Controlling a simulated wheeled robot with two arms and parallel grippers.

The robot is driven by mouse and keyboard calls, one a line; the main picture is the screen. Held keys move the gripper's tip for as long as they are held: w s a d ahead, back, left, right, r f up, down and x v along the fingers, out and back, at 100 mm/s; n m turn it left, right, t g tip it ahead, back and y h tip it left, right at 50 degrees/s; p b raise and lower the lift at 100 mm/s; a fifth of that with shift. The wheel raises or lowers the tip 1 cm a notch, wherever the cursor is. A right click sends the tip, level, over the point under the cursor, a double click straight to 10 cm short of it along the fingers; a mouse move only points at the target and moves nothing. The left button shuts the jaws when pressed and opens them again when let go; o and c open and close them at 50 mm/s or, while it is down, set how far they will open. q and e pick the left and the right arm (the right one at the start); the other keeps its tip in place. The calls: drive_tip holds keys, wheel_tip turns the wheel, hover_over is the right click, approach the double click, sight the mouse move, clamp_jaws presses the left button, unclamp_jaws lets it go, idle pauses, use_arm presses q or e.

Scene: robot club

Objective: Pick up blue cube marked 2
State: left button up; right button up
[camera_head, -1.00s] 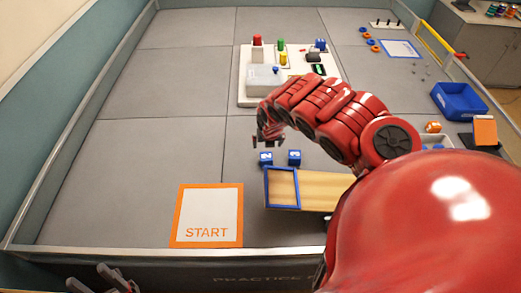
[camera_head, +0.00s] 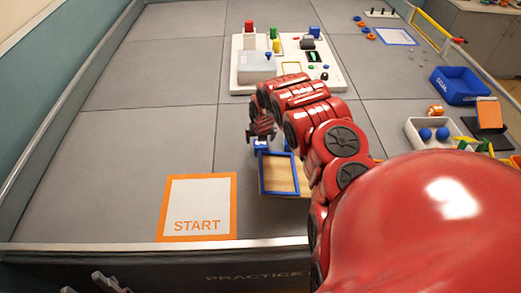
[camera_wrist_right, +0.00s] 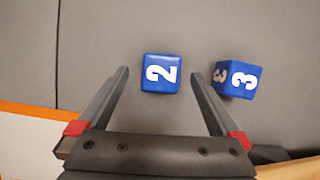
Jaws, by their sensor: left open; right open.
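The blue cube marked 2 (camera_wrist_right: 161,73) shows whole in the right wrist view, a white 2 on its top. My right gripper (camera_wrist_right: 160,80) is open and empty, and the cube appears between its fingertips in that view; I cannot tell how far below them it is. The blue cube marked 3 (camera_wrist_right: 237,79) sits just right of it, outside the right finger. In the head view cube 2 (camera_head: 261,146) stands beneath my right gripper (camera_head: 262,134), partly covered. My left gripper (camera_head: 104,284) is open and empty at the bottom left, away from the cubes.
The START mat (camera_head: 198,205) is to the left. A white board (camera_head: 240,75) with coloured blocks stands behind. A blue bin (camera_head: 460,87) is at the right. Floor left of the cubes is clear.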

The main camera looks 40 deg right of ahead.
drive_tip(key=x, duration=0.3)
drive_tip(key=shift+s+f, duration=0.1)
drive_tip(key=shift+f, duration=0.15)
drive_tip(key=shift+w+f, duration=0.25)
drive_tip(key=shift+w, duration=0.05)
drive_tip(key=shift+d+f, duration=0.25)
drive_tip(key=shift+f, duration=0.25)
drive_tip(key=shift+c, duration=0.2)
drive_tip(key=c, duration=1.4)
drive_tip(key=shift+o, duration=0.2)
